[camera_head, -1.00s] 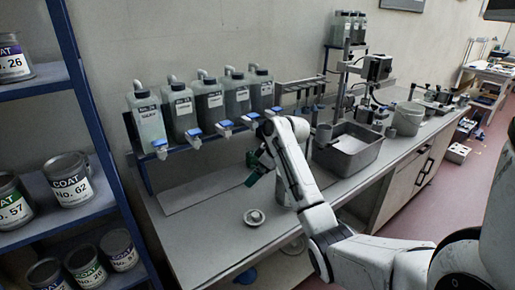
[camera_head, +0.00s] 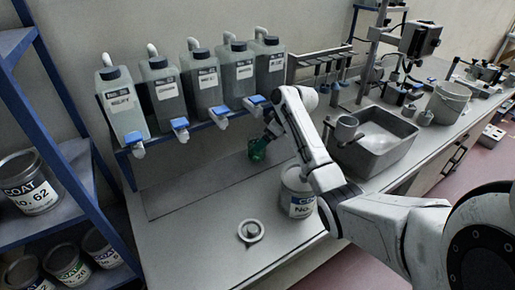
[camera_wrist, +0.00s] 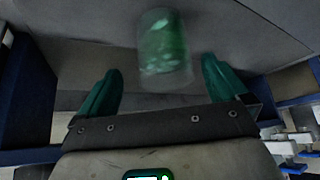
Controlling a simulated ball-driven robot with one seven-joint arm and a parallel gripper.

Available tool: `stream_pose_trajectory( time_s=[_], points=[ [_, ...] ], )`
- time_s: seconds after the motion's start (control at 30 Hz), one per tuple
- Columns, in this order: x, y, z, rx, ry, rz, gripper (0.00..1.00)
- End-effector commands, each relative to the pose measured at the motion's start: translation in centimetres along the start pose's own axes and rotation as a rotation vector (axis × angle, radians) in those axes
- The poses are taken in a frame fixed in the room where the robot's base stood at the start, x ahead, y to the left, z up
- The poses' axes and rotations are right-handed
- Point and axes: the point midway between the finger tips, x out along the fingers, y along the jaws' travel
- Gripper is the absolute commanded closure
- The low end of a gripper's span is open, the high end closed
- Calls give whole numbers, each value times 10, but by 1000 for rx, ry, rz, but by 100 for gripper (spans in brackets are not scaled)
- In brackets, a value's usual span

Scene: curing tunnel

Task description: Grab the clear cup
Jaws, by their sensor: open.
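The clear cup (camera_wrist: 163,48) is see-through, tinted green inside, and slightly blurred in the wrist view. It stands just beyond and between the two green fingertips of my gripper (camera_wrist: 160,68). The fingers are spread, one on each side of it, with gaps showing. In the head view my gripper (camera_head: 258,149) is low over the bench below the row of bottles. There the cup cannot be told apart from the green fingers.
A paint can (camera_head: 298,192) stands close to my arm, and a small white round dish (camera_head: 251,231) lies nearer the front edge. Grey bottles with blue taps (camera_head: 180,124) hang above the bench on the left. A metal basin (camera_head: 375,150) is at right.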

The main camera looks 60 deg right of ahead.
Motion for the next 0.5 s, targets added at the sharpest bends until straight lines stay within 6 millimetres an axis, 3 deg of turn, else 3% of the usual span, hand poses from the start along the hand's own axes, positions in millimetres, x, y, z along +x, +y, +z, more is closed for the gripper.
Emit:
stream_pose_trajectory(
  time_s=[0.17, 0.5],
  points=[
    [10, -1, -1, -1, -1, -1, 0],
    [53, -3, -1, 0, 0, -1, 0]
  ],
)
